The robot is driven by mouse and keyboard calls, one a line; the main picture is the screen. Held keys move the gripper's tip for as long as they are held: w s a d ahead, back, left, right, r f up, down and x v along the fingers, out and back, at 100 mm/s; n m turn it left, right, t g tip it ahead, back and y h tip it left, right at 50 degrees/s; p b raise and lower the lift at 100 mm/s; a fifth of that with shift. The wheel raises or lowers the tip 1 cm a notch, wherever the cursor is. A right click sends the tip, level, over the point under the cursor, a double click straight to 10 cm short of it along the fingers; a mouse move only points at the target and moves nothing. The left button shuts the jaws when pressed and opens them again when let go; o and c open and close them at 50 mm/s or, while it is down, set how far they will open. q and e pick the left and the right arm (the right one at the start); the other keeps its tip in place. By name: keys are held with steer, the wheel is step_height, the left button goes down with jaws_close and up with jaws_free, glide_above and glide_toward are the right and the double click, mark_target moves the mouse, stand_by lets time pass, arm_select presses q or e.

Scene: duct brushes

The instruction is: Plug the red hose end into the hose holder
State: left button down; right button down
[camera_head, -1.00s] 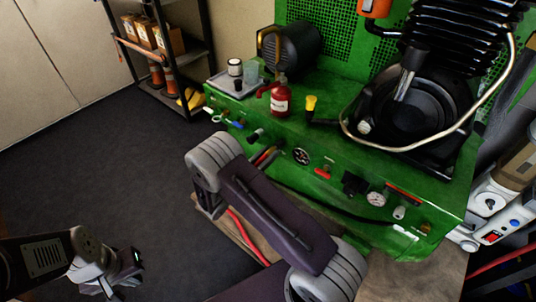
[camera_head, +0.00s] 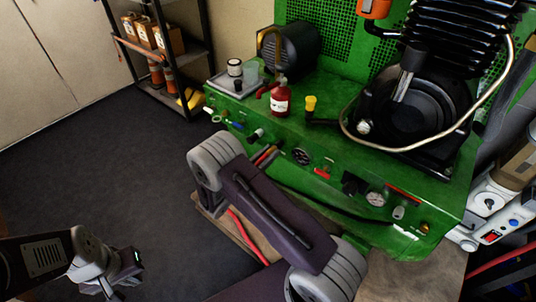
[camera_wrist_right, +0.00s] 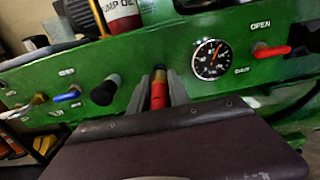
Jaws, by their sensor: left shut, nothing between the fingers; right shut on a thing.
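My right gripper (camera_wrist_right: 158,82) is shut on the red hose end (camera_wrist_right: 158,95), which stands between its two fingers in the right wrist view. It is in front of the green panel, between a black cylindrical fitting (camera_wrist_right: 105,90) and the round gauge (camera_wrist_right: 211,60). In the head view my right arm partly hides the gripper. A red hose (camera_head: 243,238) hangs below it. I cannot tell which panel fitting is the hose holder, or whether the hose end touches the panel. My left gripper (camera_head: 118,282) is shut and empty at the lower left, over the floor.
The green compressor bench (camera_head: 340,185) carries a red oil bottle (camera_head: 280,101), a tray (camera_head: 232,88) with small containers, and a yellow-capped fitting (camera_head: 311,103). A red lever (camera_wrist_right: 272,51) sticks out right of the gauge. A shelf (camera_head: 170,60) stands behind. The floor at left is clear.

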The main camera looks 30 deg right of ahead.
mark_target(260, 161)
steer(key=shift+d, duration=0.2)
steer(key=c, duration=1.1)
jaws_free()
steer(key=shift+w, duration=0.1)
steer(key=shift+c, duration=0.2)
steer(key=p+v, duration=0.2)
steer(key=v, duration=0.6)
steer(key=shift+a, duration=0.5)
